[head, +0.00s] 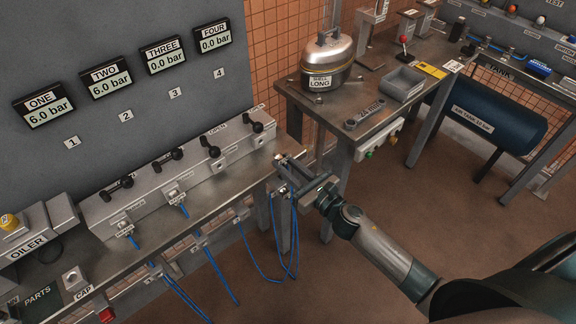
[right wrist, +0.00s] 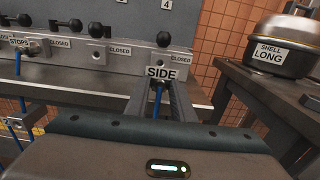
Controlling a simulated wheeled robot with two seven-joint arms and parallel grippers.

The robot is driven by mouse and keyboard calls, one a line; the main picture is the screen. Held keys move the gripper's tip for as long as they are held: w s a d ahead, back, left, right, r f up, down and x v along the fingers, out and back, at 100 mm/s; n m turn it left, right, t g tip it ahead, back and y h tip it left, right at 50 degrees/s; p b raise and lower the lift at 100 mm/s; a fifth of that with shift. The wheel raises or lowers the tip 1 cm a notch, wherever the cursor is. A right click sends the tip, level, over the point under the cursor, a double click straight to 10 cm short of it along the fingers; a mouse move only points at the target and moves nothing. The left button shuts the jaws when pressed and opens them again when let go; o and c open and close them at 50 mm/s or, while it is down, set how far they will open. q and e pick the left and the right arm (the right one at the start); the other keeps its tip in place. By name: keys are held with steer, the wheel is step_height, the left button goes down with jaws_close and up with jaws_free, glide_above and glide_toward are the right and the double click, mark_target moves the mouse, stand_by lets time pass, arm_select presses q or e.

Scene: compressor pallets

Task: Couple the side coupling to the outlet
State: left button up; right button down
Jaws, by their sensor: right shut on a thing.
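The side coupling, with a SIDE tag (right wrist: 161,72), sits between the fingertips of my right gripper (head: 292,178); the fingers also show in the right wrist view (right wrist: 160,98). The gripper is shut on it, and a blue hose (head: 293,235) hangs below. The grey manifold (head: 150,190) carries a row of black-handled valves with outlets on its front; the outlets at its right end (head: 259,141) and third along (head: 220,165) show no hose. The coupling is held in front of the manifold's right end, apparently apart from it. My left gripper is not in view.
Gauges ONE and TWO read 6.0 bar; THREE and FOUR (head: 215,38) read 0.0. Blue hoses hang from the left outlets. A side table (head: 345,125) with the SHELL LONG vessel (head: 328,62) stands close right of the gripper. Floor in front is clear.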

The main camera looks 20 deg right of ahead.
mark_target(275, 155)
steer(key=shift+x, duration=1.7)
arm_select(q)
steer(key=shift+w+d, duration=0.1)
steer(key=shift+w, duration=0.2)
arm_select(e)
steer(key=shift+x, duration=0.85)
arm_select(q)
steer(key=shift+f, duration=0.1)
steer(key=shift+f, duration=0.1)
arm_select(e)
steer(key=shift+x, duration=1.3)
steer(key=c, duration=1.4)
jaws_free()
steer(key=shift+c, duration=0.2)
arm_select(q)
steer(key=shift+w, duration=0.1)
